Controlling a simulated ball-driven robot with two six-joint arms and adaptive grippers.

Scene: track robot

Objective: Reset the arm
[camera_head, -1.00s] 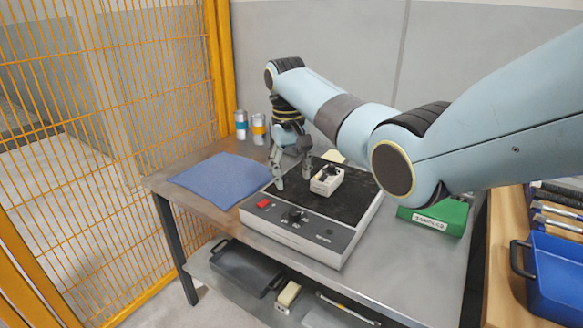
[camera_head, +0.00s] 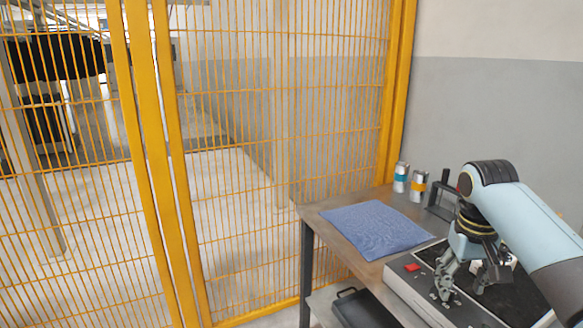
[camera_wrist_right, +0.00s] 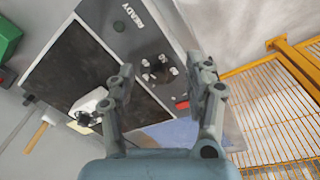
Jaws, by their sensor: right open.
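My right gripper (camera_head: 461,284) is open and empty, pointing down over the near left part of the black-topped device (camera_head: 405,290) on the table. In the right wrist view its two fingers (camera_wrist_right: 163,95) stand wide apart with nothing between them. Beyond the fingers are the device's grey panel, a dark knob (camera_wrist_right: 158,72) and a red button (camera_wrist_right: 183,105). A small white block with a dark knob (camera_wrist_right: 88,108) lies on the black top beside one finger, apart from it. In the head view that block is mostly hidden behind my gripper. My left gripper is in neither view.
A blue cloth (camera_head: 375,228) lies flat on the table (camera_head: 318,218) left of the device. Two cans (camera_head: 401,177) stand at the back. An orange mesh fence (camera_head: 290,150) closes off the left side. A black tray (camera_head: 362,308) sits on the lower shelf.

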